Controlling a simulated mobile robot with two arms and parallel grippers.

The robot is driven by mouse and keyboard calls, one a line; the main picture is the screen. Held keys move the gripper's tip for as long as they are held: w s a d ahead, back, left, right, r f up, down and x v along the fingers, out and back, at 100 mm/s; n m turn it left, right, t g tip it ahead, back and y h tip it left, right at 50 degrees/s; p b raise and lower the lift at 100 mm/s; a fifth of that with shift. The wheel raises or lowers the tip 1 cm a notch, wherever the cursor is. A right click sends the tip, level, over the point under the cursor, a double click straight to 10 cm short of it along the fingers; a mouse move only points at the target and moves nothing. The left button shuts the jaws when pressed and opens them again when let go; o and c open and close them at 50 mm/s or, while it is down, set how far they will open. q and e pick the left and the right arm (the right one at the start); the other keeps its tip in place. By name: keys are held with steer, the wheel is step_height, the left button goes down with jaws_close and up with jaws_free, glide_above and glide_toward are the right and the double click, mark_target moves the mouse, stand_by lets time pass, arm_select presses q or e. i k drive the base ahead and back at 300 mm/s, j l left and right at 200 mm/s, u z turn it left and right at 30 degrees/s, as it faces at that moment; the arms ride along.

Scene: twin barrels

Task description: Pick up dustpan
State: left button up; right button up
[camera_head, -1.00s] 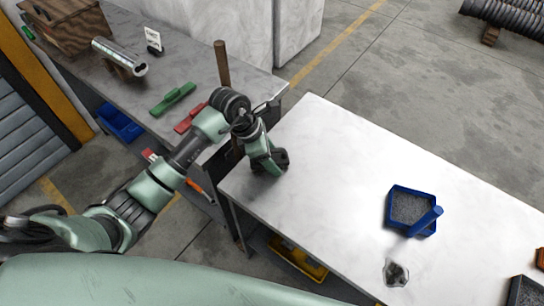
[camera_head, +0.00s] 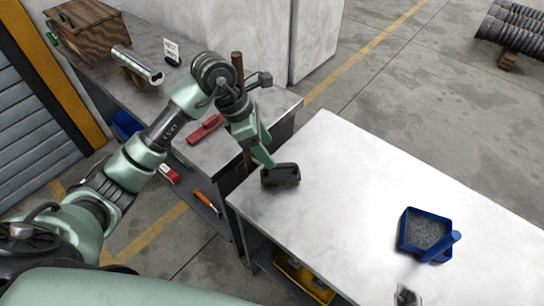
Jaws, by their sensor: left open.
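The dustpan (camera_head: 408,228) is a blue, five-sided pan with a short blue handle at its lower right. It lies on the white-topped table at the right, and dark grey grains (camera_head: 428,232) fill it. My left gripper (camera_head: 272,168) is open over the left end of that table, well to the left of the dustpan and apart from it. Its dark end is low, near the tabletop; I cannot tell whether it touches. My right gripper is out of view.
The white table (camera_head: 335,200) is clear between my left gripper and the dustpan. A clear object (camera_head: 407,297) stands at its near edge. A second bench at the left holds a wooden crate (camera_head: 85,32), a metal tube (camera_head: 137,64) and a red tool (camera_head: 206,129).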

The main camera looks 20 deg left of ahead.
mark_target(430, 236)
steer(key=z, duration=0.95)
